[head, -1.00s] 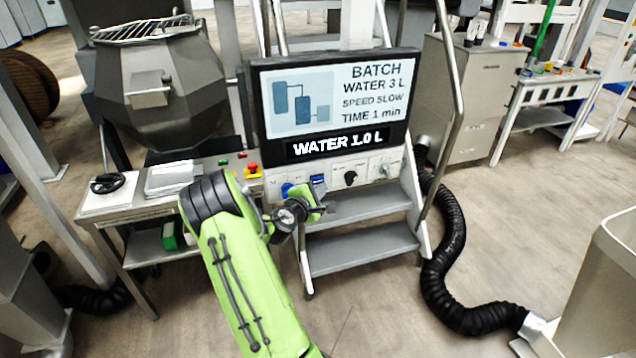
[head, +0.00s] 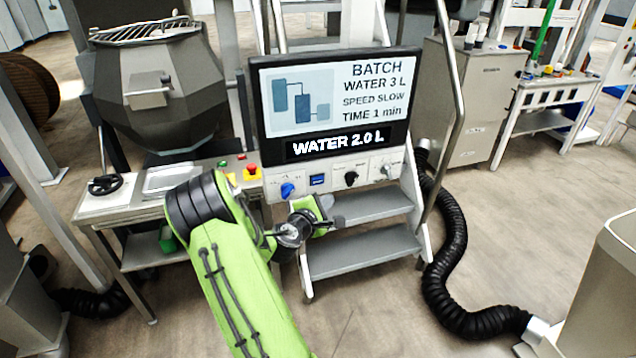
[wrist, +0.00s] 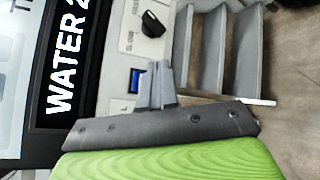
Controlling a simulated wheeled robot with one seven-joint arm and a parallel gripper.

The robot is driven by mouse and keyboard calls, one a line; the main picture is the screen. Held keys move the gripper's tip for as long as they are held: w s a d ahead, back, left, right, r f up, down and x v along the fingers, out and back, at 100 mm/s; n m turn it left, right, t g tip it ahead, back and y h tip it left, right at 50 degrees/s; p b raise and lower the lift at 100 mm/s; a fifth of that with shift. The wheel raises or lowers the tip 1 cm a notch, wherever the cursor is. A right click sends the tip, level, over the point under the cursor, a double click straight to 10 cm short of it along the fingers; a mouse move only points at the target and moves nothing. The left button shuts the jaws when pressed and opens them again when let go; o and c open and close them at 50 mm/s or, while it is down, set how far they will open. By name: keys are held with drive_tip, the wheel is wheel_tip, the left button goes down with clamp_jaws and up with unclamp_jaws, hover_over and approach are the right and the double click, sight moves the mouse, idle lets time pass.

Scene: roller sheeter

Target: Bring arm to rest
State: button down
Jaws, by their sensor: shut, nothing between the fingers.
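My gripper (head: 336,222) is at the end of my green arm, in front of the steps and just below the control panel. In the wrist view its grey fingers (wrist: 161,84) are together with nothing between them, apart from the panel behind. The screen (head: 335,100) above reads "BATCH WATER 3 L, SPEED SLOW, TIME 1 min" and "WATER 2.0 L".
Metal steps (head: 365,247) with handrails stand behind my gripper. A side table (head: 112,204) with a handwheel (head: 105,184) and a red button (head: 252,169) is at left under a grey mixer (head: 160,88). A black hose (head: 452,250) lies on the floor at right.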

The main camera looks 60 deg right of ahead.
idle(0.6)
drive_tip(key=w+a+r+m+t+y, duration=0.1)
drive_tip(key=w+a+r+m+y, duration=0.15)
drive_tip(key=a, duration=0.55)
drive_tip(key=w+a+r+m+t+y, duration=0.2)
drive_tip(key=a+m+y, duration=0.1)
drive_tip(key=a, duration=0.5)
drive_tip(key=w+a+r+m+t+y, duration=0.1)
drive_tip(key=w+a+r+m+y, duration=0.15)
drive_tip(key=a, duration=0.55)
drive_tip(key=s+a+r+y, duration=0.1)
drive_tip(key=s+a+y, duration=0.1)
drive_tip(key=s+a, duration=0.2)
drive_tip(key=s+a+r+n+t+y, duration=0.1)
drive_tip(key=s+a+r+y, duration=0.1)
drive_tip(key=a, duration=0.8)
drive_tip(key=s+a+r+y, duration=0.1)
drive_tip(key=s+a+y, duration=0.2)
drive_tip(key=s+a, duration=0.3)
drive_tip(key=shift+s+a+r, duration=0.15)
drive_tip(key=shift+a+r, duration=0.05)
drive_tip(key=shift+a, duration=0.7)
